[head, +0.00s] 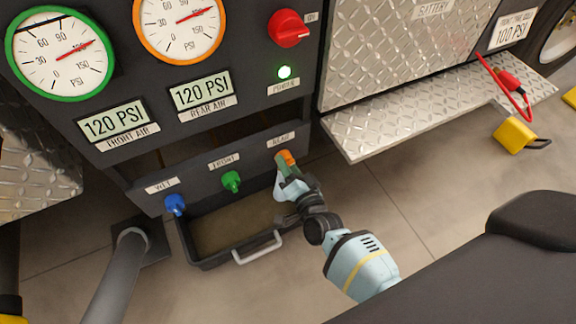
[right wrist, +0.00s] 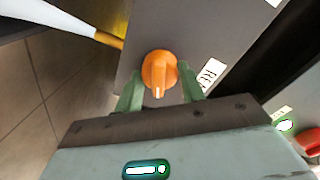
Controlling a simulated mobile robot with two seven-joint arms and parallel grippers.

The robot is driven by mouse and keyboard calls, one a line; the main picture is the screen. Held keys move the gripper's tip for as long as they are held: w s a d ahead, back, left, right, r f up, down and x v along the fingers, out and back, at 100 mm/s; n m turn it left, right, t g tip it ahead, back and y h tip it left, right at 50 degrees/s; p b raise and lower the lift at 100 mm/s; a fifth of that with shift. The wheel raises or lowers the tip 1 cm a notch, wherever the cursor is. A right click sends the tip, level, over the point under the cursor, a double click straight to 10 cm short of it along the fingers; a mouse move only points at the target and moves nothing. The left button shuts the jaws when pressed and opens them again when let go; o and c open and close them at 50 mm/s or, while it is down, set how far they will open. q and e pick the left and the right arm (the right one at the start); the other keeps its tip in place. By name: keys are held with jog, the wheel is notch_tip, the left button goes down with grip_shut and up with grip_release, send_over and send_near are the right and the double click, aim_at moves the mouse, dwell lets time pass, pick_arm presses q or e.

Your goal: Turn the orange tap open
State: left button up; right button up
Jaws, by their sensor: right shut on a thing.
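The orange tap (head: 285,157) sits on the dark lower panel below the REAR label, to the right of the green and blue taps. In the right wrist view the orange tap (right wrist: 158,70) shows its raised grip with a white mark at the lower end. My right gripper (head: 284,170) is at the orange tap and covers part of it in the head view. In the right wrist view its two green fingers (right wrist: 158,88) stand on either side of the tap, shut on it. My left gripper is not in view.
The green tap (head: 231,181) and blue tap (head: 175,204) are on the same panel. A black tray (head: 210,262) with a light handle (head: 257,248) lies below them. A diamond-plate step (head: 430,115) and yellow wheel chock (head: 514,135) are at the right.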

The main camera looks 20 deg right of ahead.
jog(key=shift+m+b, duration=0.4)
jog(key=shift+m, duration=1.6)
jog(key=o, duration=1)
jog(key=shift+s, duration=0.1)
jog(key=s, duration=0.2)
jog(key=s+p, duration=0.1)
jog(key=s, duration=0.2)
jog(key=s+p, duration=0.1)
jog(key=s, duration=0.1)
jog(key=shift+s+d+r, duration=0.2)
jog(key=shift+s+r, duration=0.05)
jog(key=shift+s, duration=0.1)
